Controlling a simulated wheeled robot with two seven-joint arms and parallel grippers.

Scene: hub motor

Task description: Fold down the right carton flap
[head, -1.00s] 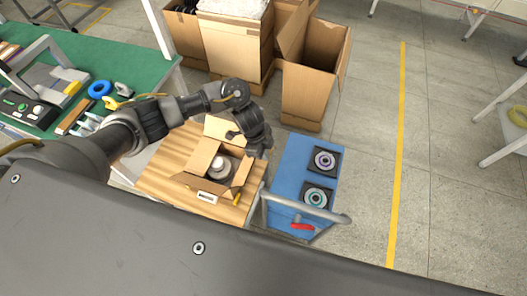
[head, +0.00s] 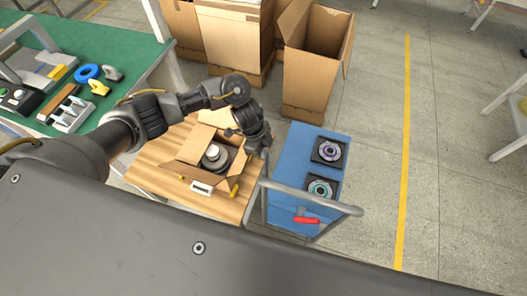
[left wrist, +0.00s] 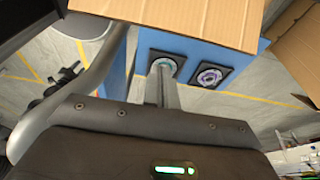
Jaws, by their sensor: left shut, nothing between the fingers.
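The open carton (head: 188,171) stands on the wooden table top, with a silver and dark hub motor (head: 213,158) inside. A back flap (head: 216,118) and a left flap (head: 197,143) stand up from it. My left gripper (head: 263,151) is at the carton's right side, pointing down; contact cannot be told. In the left wrist view its fingers (left wrist: 163,85) are shut and empty. My right gripper is out of view.
The wooden table (head: 149,163) also bears a small white device (head: 201,188) and a yellow item. A blue cart (head: 291,160) with a grey handle (head: 316,198) and two discs stands close at the right. Tall cartons (head: 316,62) stand behind. A green bench (head: 122,48) is at left.

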